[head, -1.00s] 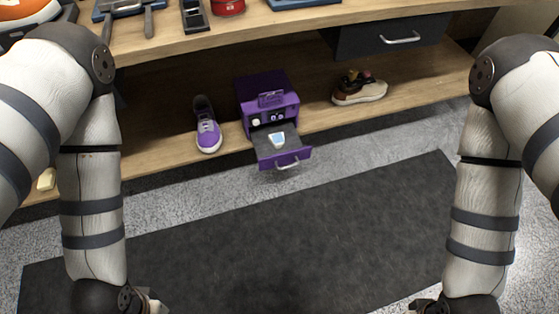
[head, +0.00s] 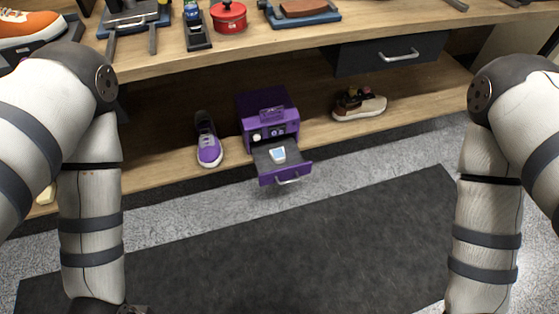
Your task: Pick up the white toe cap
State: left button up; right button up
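A small white piece with a blue patch (head: 278,154) lies in the open drawer of a purple box (head: 268,112) on the lower shelf. It is too small to tell whether it is the white toe cap. A purple sneaker (head: 208,148) with a white sole stands left of the box. Both my arms hang at the sides of the picture, well in front of the shelf.
The purple drawer front (head: 285,175) sticks out past the edge of the lower shelf (head: 150,176). A brown and cream shoe (head: 362,106) stands right of the box. A red pot (head: 228,17) and tools are on the worktop above. A dark mat (head: 280,250) covers the clear floor.

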aim_at(278, 156)
jog(key=i+j, duration=0.1)
jog(key=i, duration=0.8)
jog(key=j+u, duration=0.05)
